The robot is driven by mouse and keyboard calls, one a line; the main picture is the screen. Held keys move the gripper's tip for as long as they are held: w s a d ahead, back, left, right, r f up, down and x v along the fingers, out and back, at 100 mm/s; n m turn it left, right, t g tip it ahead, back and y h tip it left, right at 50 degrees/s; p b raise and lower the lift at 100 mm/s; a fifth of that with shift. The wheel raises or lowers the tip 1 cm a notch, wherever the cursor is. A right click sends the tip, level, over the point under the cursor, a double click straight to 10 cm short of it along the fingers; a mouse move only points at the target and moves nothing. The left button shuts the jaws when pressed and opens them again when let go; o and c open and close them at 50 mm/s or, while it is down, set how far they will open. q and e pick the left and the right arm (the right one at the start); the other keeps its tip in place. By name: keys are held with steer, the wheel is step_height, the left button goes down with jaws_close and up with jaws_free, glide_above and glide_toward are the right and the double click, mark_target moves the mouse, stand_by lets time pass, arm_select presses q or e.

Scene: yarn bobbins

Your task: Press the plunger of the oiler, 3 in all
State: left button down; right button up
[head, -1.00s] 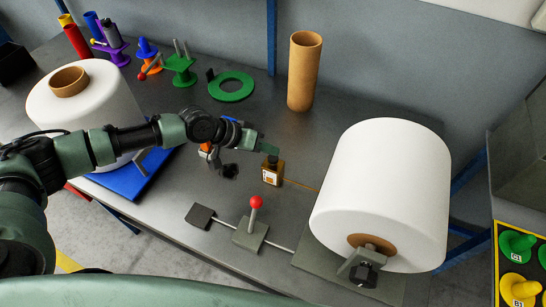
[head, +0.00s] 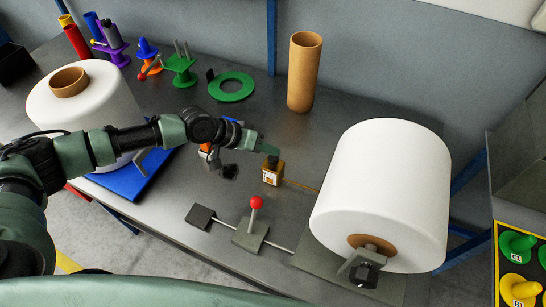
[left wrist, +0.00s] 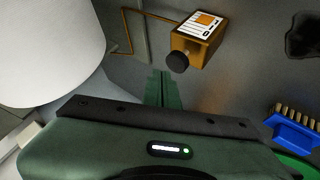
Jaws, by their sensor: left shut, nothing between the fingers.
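The oiler (head: 272,174) is a small amber-brown box with a white and orange label, standing on the grey table. Its black round plunger (left wrist: 177,62) shows on its near side in the left wrist view, where the oiler body (left wrist: 190,42) is also seen. My left gripper (head: 269,151) is shut and empty, with its tips close above the plunger in the head view. In the left wrist view the shut green fingers (left wrist: 161,82) end just left of and below the plunger. I cannot tell whether they touch it. My right gripper is not in view.
A red-knobbed lever (head: 256,203) is in front. Another white bobbin (head: 110,105) is at left, by a blue board (head: 135,180).

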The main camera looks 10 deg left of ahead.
mark_target(270, 159)
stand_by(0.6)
arm_select(q)
steer(key=shift+f, duration=0.4)
steer(key=shift+s+f+b, duration=0.1)
steer(key=shift+f+b, duration=0.7)
steer(key=shift+f, duration=0.15)
stand_by(0.9)
steer(key=shift+r, duration=0.15)
steer(key=shift+r+p, duration=1.15)
step_height(270, 159, up, 5)
steer(key=p, duration=0.4)
steer(key=shift+r+p, duration=0.1)
steer(key=shift+p, duration=0.25)
